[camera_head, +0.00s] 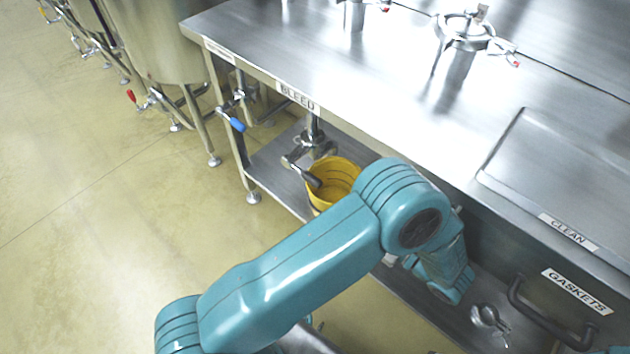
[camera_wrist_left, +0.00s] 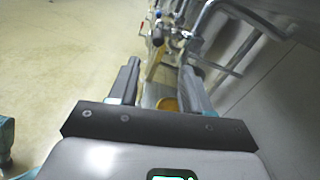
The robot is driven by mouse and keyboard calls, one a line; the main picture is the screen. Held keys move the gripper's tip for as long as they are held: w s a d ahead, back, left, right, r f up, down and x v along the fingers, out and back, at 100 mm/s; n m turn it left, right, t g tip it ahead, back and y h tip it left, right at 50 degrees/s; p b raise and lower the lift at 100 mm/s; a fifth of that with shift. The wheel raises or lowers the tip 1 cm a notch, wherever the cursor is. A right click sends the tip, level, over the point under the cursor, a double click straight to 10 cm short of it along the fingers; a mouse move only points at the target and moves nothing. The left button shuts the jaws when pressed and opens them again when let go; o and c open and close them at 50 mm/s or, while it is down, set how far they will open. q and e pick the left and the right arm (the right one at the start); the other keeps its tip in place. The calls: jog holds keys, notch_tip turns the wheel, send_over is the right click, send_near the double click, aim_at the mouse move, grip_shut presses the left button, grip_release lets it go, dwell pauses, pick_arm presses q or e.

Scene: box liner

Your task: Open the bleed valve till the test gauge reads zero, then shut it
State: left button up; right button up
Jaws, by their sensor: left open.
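The bleed valve (camera_head: 305,165) hangs under the counter edge below the BLEED label (camera_head: 297,95). Its dark-gripped lever points down to the right, over a yellow bucket (camera_head: 322,196) on the lower shelf. I cannot tell from its look whether the valve is open. My left arm crosses the head view and hides its own gripper there. In the left wrist view my left gripper (camera_wrist_left: 160,80) is open and empty, with the bucket (camera_wrist_left: 168,104) showing between its fingers. I cannot make out a gauge face in either view. My right gripper is not in view.
A blue-handled valve (camera_head: 236,122) sits left of the bleed valve. Steel fittings (camera_head: 466,32) stand on the counter. A lid marked CLEAN (camera_head: 565,165) and a GASKETS drawer (camera_head: 575,300) are at right. A loose metal clamp (camera_head: 490,318) lies low down.

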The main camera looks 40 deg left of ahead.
aim_at(321, 186)
pick_arm(q)
jog(key=a, duration=1.4)
jog(key=shift+w+b, duration=0.35)
jog(key=shift+w, duration=0.05)
grip_shut()
